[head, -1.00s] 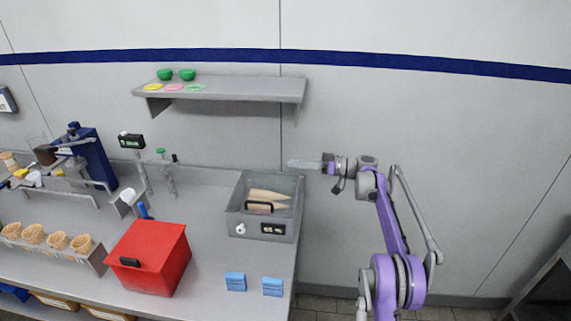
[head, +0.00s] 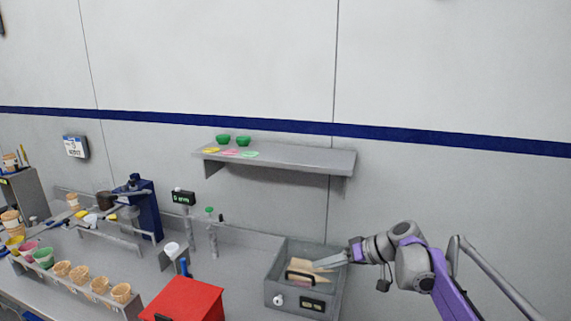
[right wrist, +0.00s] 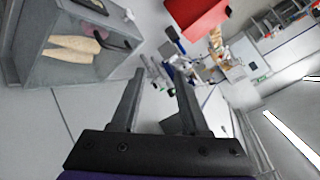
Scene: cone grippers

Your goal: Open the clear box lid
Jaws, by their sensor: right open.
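The clear box (head: 330,303) stands at the right end of the counter, with grey walls and a see-through lid that looks closed. A dark handle (head: 300,278) is on the lid, and tan cones show inside. The box also shows at the upper left of the right wrist view (right wrist: 40,70), with its handle (right wrist: 97,37). In the right wrist view my right gripper (right wrist: 160,85) is open and empty, beside the box. My left gripper is not in view.
A red box (head: 185,300) stands left of the clear box. A wall shelf (head: 300,157) with green bowls is above and behind. Cones in a rack (head: 75,284) and a blue machine (head: 145,208) are further left. Bare counter lies between the boxes.

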